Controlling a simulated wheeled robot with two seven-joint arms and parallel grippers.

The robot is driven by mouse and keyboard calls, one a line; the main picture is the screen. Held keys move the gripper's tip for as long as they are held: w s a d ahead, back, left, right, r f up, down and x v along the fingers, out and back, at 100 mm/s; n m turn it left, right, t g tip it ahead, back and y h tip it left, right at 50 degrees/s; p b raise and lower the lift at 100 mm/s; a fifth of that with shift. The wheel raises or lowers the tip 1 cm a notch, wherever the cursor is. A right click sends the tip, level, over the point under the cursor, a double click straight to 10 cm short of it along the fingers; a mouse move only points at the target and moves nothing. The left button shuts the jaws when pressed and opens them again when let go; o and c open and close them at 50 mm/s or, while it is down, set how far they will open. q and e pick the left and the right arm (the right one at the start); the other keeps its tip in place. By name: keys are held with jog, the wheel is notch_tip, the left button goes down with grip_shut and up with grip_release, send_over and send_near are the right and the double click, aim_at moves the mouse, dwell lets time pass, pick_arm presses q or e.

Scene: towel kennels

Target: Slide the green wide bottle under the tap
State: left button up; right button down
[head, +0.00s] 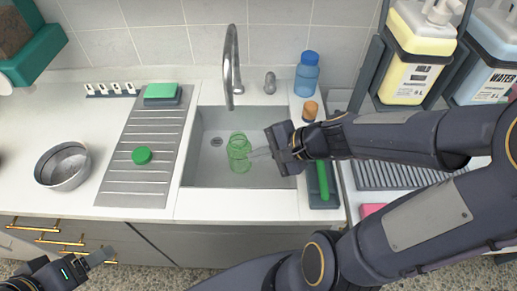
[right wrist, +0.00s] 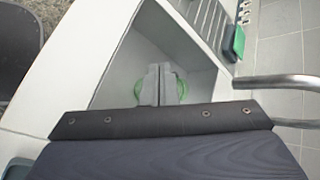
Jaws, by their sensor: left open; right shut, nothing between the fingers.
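The green wide bottle (head: 239,157), see-through and without a cap, stands in the sink (head: 212,182). The tap (head: 232,70) rises behind the sink, its spout over the back of the basin, behind the bottle in the picture. My right gripper (head: 253,154) is shut and empty, its fingertips at the bottle's right side; I cannot tell whether they touch. In the right wrist view the shut fingers (right wrist: 158,85) hide the middle of the bottle (right wrist: 182,88). My left gripper (head: 108,256) is open and empty, low at the left, in front of the counter.
A green lid (head: 141,155) and a green-topped sponge (head: 161,93) lie on the drainboard (head: 140,187). A metal bowl (head: 63,166) stands at the left. A blue bottle (head: 307,75), an orange-capped bottle (head: 310,110) and a green-handled brush (head: 322,180) are right of the sink.

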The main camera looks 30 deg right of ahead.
aim_at(239, 152)
jog(key=w+d+f+m+h+p, duration=0.35)
jog(key=d+f+m+p, duration=0.35)
jog(key=m, duration=0.8)
jog(key=d+b+x, duration=0.1)
jog(key=b+x, duration=0.2)
jog(key=x, duration=0.7)
jog(key=shift+w+f+t+b, duration=0.25)
jog(key=shift+w+t+b, duration=0.05)
jog(key=shift+w+t, duration=0.1)
jog(key=shift+a+y, duration=0.1)
jog(key=shift+y, duration=0.15)
jog(key=shift+w+a+b, duration=0.55)
jog(key=shift+w+b, duration=0.25)
jog(key=shift+w, duration=0.05)
